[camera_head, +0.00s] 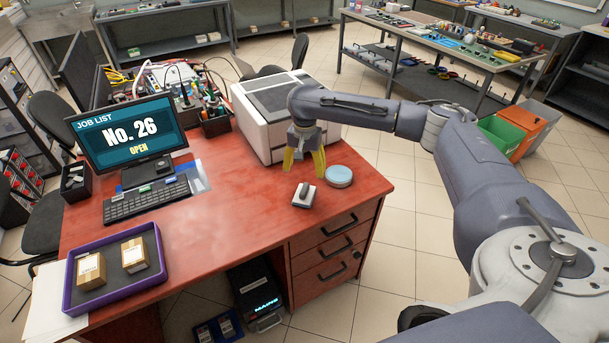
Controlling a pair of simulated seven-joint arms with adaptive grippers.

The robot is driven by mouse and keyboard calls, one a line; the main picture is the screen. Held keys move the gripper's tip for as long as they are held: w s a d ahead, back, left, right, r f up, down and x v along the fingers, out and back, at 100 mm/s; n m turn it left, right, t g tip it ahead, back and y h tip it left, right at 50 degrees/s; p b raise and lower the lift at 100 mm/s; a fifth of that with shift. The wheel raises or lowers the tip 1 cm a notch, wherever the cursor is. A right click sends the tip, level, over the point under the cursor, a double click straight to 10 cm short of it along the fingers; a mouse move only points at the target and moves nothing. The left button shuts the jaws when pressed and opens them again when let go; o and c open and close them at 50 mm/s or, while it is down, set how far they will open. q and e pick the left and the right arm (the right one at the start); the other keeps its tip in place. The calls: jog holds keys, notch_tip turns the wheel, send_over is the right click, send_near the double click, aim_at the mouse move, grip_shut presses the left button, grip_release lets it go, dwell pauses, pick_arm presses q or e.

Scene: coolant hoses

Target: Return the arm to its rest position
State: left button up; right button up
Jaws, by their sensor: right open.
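My right arm reaches in from the right over the red desk. My right gripper (304,168) has yellow fingers that point down and stand apart, with nothing seen between them. It hangs over the right part of the desk, in front of the white box-shaped machine (262,128). A small light block with a dark lever on top (304,197) lies on the desk just below the fingers. A round light-blue disc (339,177) lies to the right of the fingers. My left gripper does not show. No coolant hose can be made out.
The desk (225,232) carries a monitor (128,130) reading "No. 26 OPEN", a keyboard (147,200) and a purple tray (72,294) with two small cartons. Cables and tools crowd the back. Orange and green bins (528,120) stand right, behind my arm. The desk's middle front is clear.

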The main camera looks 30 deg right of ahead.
jog(key=shift+r, duration=0.3)
